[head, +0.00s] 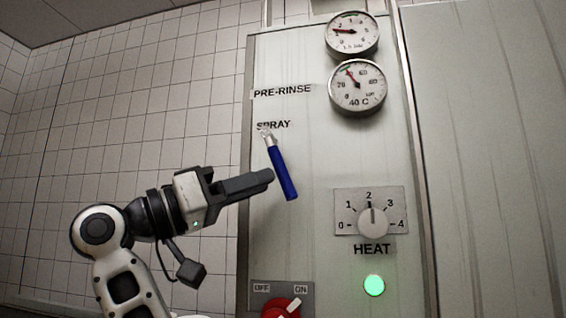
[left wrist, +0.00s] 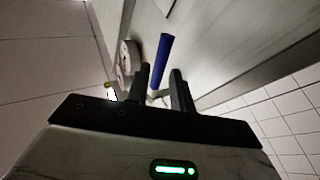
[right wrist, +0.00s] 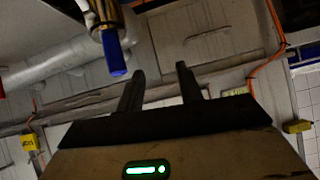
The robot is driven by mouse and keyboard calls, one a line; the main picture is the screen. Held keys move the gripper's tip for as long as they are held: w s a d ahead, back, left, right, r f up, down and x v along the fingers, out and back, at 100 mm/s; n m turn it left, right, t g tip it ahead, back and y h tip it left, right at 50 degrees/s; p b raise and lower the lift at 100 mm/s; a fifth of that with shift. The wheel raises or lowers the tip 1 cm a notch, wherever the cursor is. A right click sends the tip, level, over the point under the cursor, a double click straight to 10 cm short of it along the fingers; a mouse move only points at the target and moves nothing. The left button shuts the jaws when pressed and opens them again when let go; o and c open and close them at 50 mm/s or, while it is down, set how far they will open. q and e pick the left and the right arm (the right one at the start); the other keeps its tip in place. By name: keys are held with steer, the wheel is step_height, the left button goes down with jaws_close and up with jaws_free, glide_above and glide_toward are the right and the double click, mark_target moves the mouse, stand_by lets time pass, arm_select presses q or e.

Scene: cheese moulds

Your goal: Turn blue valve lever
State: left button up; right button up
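The blue valve lever (head: 283,172) hangs from a metal pivot beside the SPRAY label on the pale panel. It slants down and to the right. My left gripper (head: 270,177) comes in from the left with its fingertips close to the lever; I cannot tell whether they touch. In the left wrist view my left gripper (left wrist: 161,82) has its fingers apart, and the blue lever (left wrist: 161,60) shows in the gap and beyond the tips. My right gripper (right wrist: 162,78) shows only in its own wrist view, open with nothing between its fingers.
The panel (head: 320,170) carries two gauges (head: 357,87), a HEAT knob (head: 372,221), a green light (head: 374,285) and a red OFF/ON switch (head: 281,309). Near my right gripper are a blue-ended fitting (right wrist: 114,52), a large pipe (right wrist: 70,62) and an orange cable (right wrist: 220,66).

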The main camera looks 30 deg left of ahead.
mark_target(282, 175)
arm_select(q)
steer(key=p+x, duration=0.1)
steer(key=x, duration=0.4)
steer(key=shift+w, duration=0.15)
jaws_close()
